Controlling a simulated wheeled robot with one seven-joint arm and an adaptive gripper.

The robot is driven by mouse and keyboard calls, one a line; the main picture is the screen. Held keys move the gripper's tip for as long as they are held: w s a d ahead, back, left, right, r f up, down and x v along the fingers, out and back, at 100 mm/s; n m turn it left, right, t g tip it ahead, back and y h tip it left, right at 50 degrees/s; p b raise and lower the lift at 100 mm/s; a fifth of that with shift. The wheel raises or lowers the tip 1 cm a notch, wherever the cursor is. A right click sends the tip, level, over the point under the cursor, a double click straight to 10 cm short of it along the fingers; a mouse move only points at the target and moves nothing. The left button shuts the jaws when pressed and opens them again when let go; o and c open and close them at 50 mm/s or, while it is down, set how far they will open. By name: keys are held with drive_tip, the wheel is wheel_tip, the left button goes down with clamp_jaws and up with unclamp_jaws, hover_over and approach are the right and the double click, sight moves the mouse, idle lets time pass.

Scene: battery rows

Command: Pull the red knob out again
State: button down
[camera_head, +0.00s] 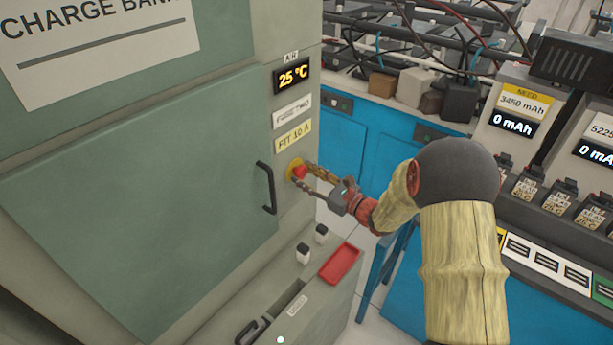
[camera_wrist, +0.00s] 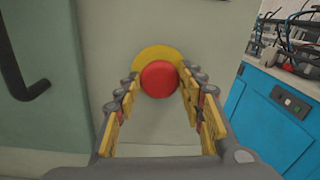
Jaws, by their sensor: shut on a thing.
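The red knob (camera_head: 300,171) sits on a round yellow plate on the front of the green-grey charge bank cabinet, below the yellow "FIT 10 A" label. In the wrist view the red knob (camera_wrist: 160,79) is round and faces me, with the yellow plate (camera_wrist: 158,53) behind it. My gripper (camera_head: 311,176) reaches the knob from the right. Its fingers also show in the wrist view (camera_wrist: 160,92), one on each side of the knob, shut on it. Whether the knob is pushed in or out I cannot tell.
A dark door handle (camera_head: 266,187) stands just left of the knob. Below, a red tray (camera_head: 341,263) and two small bottles (camera_head: 312,243) rest on a ledge. A blue bench (camera_head: 388,140) with batteries and meters stands to the right.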

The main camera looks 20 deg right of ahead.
drive_tip(key=shift+v, duration=1)
drive_tip(key=shift+w, duration=0.15)
drive_tip(key=c, duration=1.1)
unclamp_jaws()
drive_tip(key=v, duration=1.2)
drive_tip(key=shift+d+f, duration=0.1)
drive_tip(key=shift+f, duration=0.05)
